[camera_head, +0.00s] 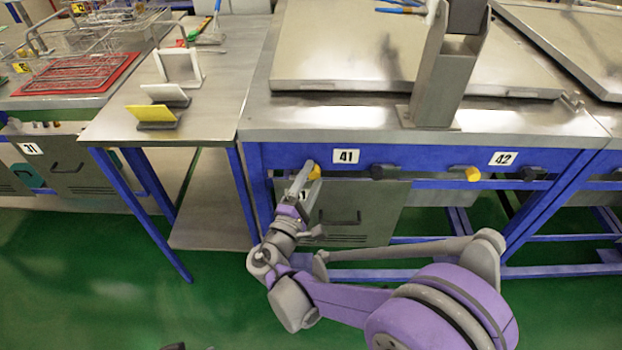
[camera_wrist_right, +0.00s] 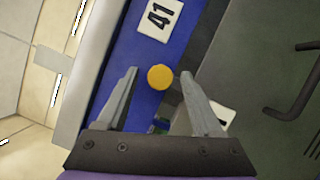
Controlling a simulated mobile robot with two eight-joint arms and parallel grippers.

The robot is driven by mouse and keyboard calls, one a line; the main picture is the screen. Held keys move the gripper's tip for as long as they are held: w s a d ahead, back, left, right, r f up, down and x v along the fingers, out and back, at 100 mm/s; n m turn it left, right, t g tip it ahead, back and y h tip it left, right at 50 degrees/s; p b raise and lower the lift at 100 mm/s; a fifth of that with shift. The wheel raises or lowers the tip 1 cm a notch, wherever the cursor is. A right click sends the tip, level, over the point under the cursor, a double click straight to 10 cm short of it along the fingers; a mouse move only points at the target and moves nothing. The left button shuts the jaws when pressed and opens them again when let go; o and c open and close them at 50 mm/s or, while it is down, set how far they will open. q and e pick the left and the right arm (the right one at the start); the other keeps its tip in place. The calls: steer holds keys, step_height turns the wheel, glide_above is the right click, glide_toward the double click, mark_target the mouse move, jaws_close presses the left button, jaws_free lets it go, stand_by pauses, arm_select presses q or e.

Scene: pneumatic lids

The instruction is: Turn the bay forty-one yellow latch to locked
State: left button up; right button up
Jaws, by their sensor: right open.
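The bay forty-one yellow latch (camera_head: 314,170) is a small knob on the blue front rail, just left of the white 41 label (camera_head: 346,156). In the right wrist view the latch (camera_wrist_right: 160,77) shows as a round yellow end between the two fingers, with a gap on each side. My right gripper (camera_head: 306,168) is open at the latch and partly covers it in the head view; the wrist view also shows the open gripper (camera_wrist_right: 160,74). I see no finger touching the latch. Its turn angle is hard to read. My left gripper is not in view.
A black knob (camera_head: 378,171) is on the rail right of the 41 label. Another yellow knob (camera_head: 472,173) is near the 42 label (camera_head: 502,158). A grey cabinet (camera_head: 350,222) with a handle is below the rail. A side table (camera_head: 222,105) stands left.

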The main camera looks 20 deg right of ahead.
steer(key=v, duration=1)
steer(key=shift+s+a+p, duration=0.15)
steer(key=shift+s+p, duration=0.15)
steer(key=shift+s, duration=0.05)
steer(key=shift+f, duration=0.1)
